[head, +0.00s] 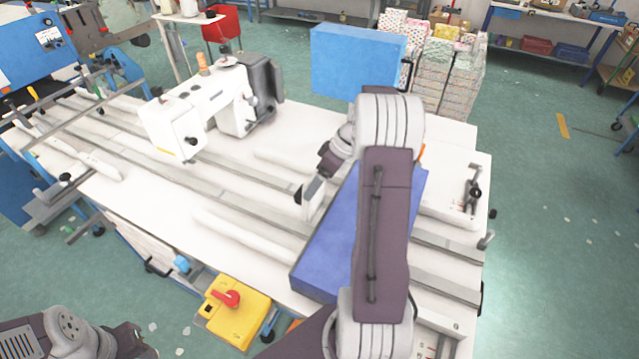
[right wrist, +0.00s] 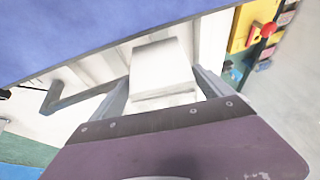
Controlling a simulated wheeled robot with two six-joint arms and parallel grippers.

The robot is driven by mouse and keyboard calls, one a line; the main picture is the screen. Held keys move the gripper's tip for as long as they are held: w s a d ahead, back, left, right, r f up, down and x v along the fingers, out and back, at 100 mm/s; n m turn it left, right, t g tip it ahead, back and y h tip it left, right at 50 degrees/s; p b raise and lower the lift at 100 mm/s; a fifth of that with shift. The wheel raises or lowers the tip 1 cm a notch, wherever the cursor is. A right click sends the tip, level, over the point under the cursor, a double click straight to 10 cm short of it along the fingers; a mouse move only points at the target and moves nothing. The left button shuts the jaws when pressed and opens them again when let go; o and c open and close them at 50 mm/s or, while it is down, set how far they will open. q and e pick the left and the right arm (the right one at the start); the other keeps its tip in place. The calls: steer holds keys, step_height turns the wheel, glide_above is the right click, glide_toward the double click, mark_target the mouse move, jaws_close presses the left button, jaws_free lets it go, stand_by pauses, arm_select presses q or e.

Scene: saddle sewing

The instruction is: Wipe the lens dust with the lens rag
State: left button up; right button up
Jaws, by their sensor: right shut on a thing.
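My right gripper (head: 306,196) is over the white worktable, left of the dark blue block. In the right wrist view its two fingers stand on either side of a plain white, block-shaped thing (right wrist: 162,66), and the gripper is shut on it. I take this for the lens rag, but its shape and cloth are not clear. In the head view it shows as a small pale piece (head: 314,197) at the gripper. I cannot make out a lens or any dust on it. Part of my left arm shows at the lower left corner; its fingers are not visible.
A white sewing machine (head: 222,100) stands on the worktable (head: 225,205) at the back left. The dark blue block (head: 322,250) lies under my right forearm. A light blue box (head: 358,62) stands behind. A yellow switch box (head: 237,312) is at the front edge.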

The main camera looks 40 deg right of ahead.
arm_select(q)
step_height(320, 180, up, 8)
steer(key=p, duration=0.7)
steer(key=shift+f, duration=0.15)
arm_select(e)
step_height(320, 180, up, 10)
steer(key=shift+r, duration=0.25)
steer(key=shift+w+a+f, duration=0.1)
steer(key=s+a+f+n+b, duration=0.1)
steer(key=a+f+b, duration=0.2)
steer(key=a, duration=0.7)
steer(key=a+f+b, duration=0.3)
steer(key=a+f, duration=0.1)
steer(key=a, duration=0.6)
arm_select(q)
step_height(320, 180, down, 7)
steer(key=shift+b, duration=0.3)
arm_select(e)
steer(key=f+m, duration=0.1)
steer(key=m, duration=0.1)
steer(key=s+d+f+m+h, duration=0.1)
steer(key=f, duration=0.1)
steer(key=s+d+f+m+t, duration=0.1)
steer(key=m, duration=0.1)
steer(key=shift+f+m, duration=0.25)
steer(key=shift+m, duration=0.05)
